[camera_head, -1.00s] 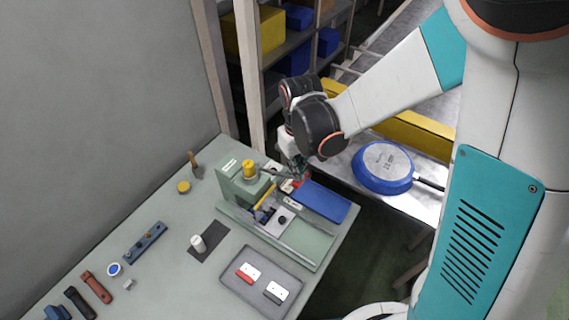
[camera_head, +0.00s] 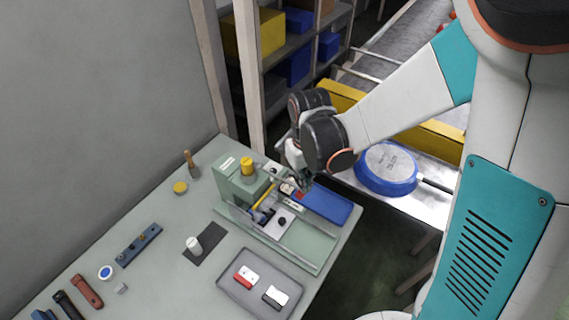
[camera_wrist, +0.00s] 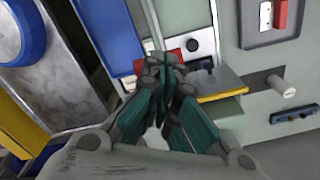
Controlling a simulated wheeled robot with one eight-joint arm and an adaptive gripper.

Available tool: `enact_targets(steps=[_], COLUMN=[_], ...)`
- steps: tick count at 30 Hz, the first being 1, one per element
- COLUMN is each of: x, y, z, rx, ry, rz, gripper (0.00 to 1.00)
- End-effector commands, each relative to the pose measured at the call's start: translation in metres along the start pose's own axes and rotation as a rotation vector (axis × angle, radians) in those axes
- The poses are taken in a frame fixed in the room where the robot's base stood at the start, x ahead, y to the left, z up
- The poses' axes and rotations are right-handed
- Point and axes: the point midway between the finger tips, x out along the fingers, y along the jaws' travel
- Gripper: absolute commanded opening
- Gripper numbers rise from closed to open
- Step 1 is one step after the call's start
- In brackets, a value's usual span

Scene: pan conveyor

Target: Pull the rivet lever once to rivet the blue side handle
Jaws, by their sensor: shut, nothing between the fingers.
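The green rivet press (camera_head: 238,180) stands on the table, with a yellow knob (camera_head: 247,166) on top. A yellow bar (camera_head: 264,196), which looks like the lever, slants at its front; a yellow bar also shows right of my fingers in the wrist view (camera_wrist: 222,97). A small blue part (camera_head: 258,216) sits low by the press; I cannot tell if it is the side handle. My gripper (camera_head: 303,184) is shut and empty, pointing down beside the press above a red part (camera_head: 299,194). In the wrist view its fingertips (camera_wrist: 160,62) are together in front of that red part.
A blue plate (camera_head: 328,205) lies right of the press. A blue pan (camera_head: 385,168) rests upside down on the metal surface behind it.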

Motion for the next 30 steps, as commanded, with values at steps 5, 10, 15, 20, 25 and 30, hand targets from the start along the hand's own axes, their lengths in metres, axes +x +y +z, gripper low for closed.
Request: enact_targets(steps=[5, 10, 15, 20, 25, 30], x=[0.001, 0.001, 0.007, 0.016, 0.025, 0.027], y=[0.0, 0.0, 0.001, 0.001, 0.002, 0.003], z=[0.001, 0.001, 0.001, 0.003, 0.004, 0.004], rx=[0.0, 0.0, 0.0, 0.0, 0.0, 0.0], ry=[0.0, 0.0, 0.0, 0.0, 0.0, 0.0], rz=[0.0, 0.0, 0.0, 0.0, 0.0, 0.0], gripper=[0.0, 0.0, 0.0, 0.0, 0.0, 0.0])
